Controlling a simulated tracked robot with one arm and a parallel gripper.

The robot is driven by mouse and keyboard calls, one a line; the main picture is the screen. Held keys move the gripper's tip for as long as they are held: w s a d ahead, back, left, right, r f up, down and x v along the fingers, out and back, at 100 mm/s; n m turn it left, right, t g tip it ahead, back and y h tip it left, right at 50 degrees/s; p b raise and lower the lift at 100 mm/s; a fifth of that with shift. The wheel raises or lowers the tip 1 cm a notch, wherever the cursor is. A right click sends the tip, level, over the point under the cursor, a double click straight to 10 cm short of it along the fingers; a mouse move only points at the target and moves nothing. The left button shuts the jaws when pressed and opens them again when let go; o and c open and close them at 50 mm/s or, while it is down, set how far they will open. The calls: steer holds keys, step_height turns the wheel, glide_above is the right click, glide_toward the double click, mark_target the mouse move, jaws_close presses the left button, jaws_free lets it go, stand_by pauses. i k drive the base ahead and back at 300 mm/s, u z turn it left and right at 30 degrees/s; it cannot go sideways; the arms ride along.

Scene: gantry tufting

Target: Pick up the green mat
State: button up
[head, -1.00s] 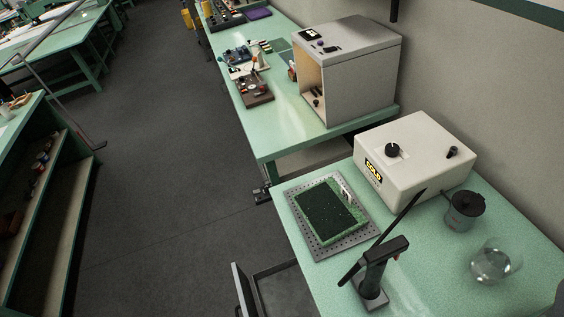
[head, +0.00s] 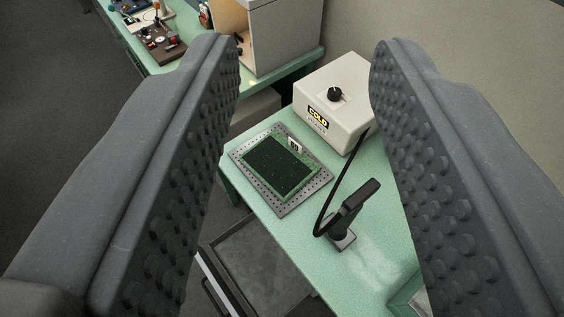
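The green mat (head: 279,167) is a dark green rectangle with a lighter green border. It lies flat on a grey perforated plate (head: 296,208) on the green table. A small white tag marked with dark characters (head: 295,145) stands at its back right edge. My gripper (head: 305,60) is open, with its two grey studded fingers wide apart at the left and right of the picture. The mat shows in the gap between them, farther off. Nothing is between the fingers, and neither appears to touch anything.
A white box labelled COLD (head: 345,95) stands behind the mat. A black handled tool on a stand (head: 345,215), with a dark cable, is to the right of the mat. An open drawer (head: 262,265) juts out below the table's front edge. A grey cabinet (head: 285,40) stands on the farther bench.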

mark_target(280, 162)
steer(key=k, duration=1.05)
steer(key=i, duration=1.3)
steer(key=u, duration=0.85)
steer(key=i, duration=0.35)
steer(key=u, duration=0.35)
